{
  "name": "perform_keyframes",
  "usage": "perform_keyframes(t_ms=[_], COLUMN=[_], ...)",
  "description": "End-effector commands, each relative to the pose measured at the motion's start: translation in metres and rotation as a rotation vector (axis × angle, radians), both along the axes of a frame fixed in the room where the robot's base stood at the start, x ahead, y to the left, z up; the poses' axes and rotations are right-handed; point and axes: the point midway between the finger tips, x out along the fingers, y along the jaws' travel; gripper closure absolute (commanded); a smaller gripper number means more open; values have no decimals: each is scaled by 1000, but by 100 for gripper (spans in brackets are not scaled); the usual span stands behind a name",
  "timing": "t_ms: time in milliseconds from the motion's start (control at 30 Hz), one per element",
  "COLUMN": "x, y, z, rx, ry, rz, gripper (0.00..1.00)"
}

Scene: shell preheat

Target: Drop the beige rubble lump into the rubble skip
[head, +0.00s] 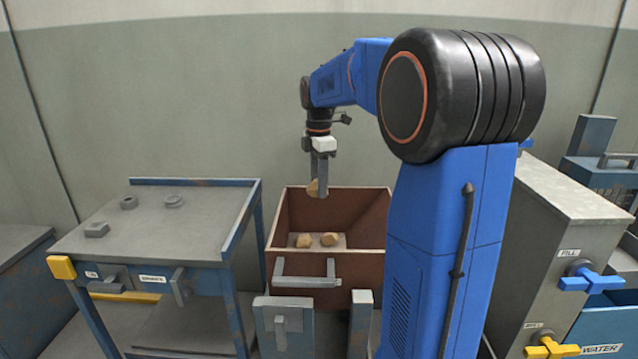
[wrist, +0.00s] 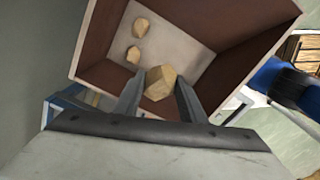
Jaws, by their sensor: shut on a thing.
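My gripper (head: 318,178) is shut on a beige rubble lump (head: 313,188) and holds it at the left rear of the rubble skip, near the rim height. In the wrist view the lump (wrist: 160,83) sits between the two fingertips (wrist: 158,92), with the skip's interior behind it. The rubble skip (head: 328,254) is a brown open box with a grey handle on its front. Two other beige lumps lie apart on its floor, a left one (head: 304,240) and a right one (head: 330,239). They also show in the wrist view (wrist: 141,27) (wrist: 133,54).
A grey-topped bench (head: 160,222) with several small grey parts stands left of the skip. A metal tank (head: 545,250) with blue and yellow valve handles (head: 588,281) stands at the right. Grey-blue blocks (head: 285,325) stand before the skip.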

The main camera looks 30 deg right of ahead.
Motion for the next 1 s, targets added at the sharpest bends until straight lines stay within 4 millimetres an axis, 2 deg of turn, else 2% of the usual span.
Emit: perform_keyframes(t_ms=[267,700,1000], x=[0,0,0], y=[0,0,0], z=[-9,-51,-60], rx=[0,0,0], ry=[1,1,-1], rz=[0,0,0], gripper=[87,87,87])
